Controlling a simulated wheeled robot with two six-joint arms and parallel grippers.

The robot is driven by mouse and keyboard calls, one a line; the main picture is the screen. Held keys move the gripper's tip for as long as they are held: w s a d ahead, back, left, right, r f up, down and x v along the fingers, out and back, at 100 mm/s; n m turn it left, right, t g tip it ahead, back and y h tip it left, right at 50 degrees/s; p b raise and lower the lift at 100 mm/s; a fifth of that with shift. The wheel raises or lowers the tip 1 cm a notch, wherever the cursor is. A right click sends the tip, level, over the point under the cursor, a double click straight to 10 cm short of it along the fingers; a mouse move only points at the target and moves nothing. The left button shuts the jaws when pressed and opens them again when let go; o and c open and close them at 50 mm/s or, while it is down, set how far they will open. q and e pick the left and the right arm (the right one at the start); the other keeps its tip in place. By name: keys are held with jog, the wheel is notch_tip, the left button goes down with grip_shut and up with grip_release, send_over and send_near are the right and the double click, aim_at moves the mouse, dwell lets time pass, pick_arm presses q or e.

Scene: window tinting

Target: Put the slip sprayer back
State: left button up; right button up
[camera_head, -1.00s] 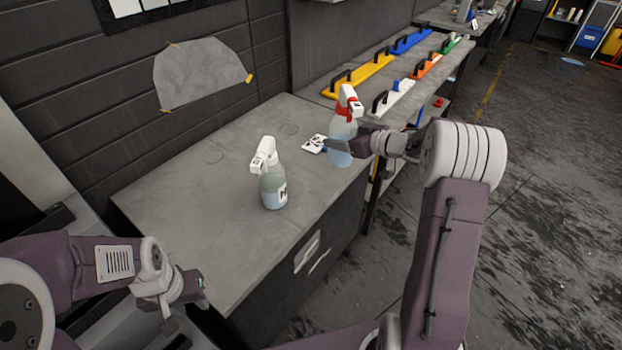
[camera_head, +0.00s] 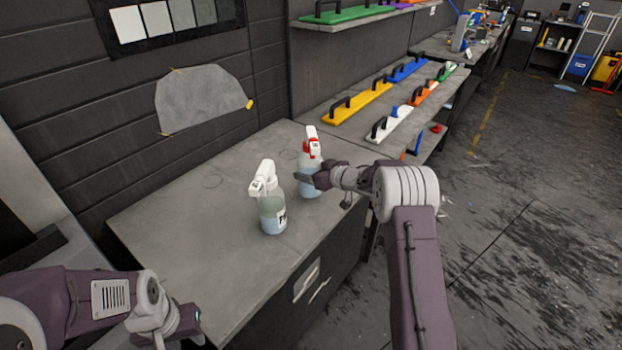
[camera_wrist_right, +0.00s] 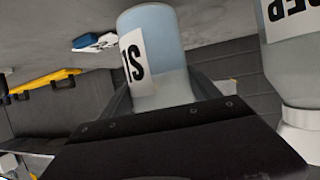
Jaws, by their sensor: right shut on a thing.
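The slip sprayer (camera_head: 309,160), a clear bottle with bluish liquid, a red collar and a white trigger head, is upright over the grey counter. My right gripper (camera_head: 312,182) is shut on it from the right. In the right wrist view the bottle (camera_wrist_right: 158,50) shows upside down with part of its "SL" label between the dark fingers. I cannot tell whether its base touches the counter. A second sprayer (camera_head: 271,212) with an all-white head stands close to its left; its label (camera_wrist_right: 292,10) reads in part "REP". My left gripper (camera_head: 196,318) hangs low at the left, in front of the counter; its jaws are unclear.
The counter (camera_head: 170,240) is bare to the left of the bottles, with faint ring marks. A blue and white item (camera_wrist_right: 95,42) lies behind the held bottle. Yellow (camera_head: 357,104), white (camera_head: 391,124) and other handled tools lie on the bench behind.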

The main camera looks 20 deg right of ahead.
notch_tip(320, 180, down, 3)
jog(key=shift+w+r, duration=0.1)
jog(key=shift+r, duration=0.1)
jog(key=shift+f, duration=0.1)
jog(key=o, duration=1.8)
jog(key=shift+o, duration=0.2)
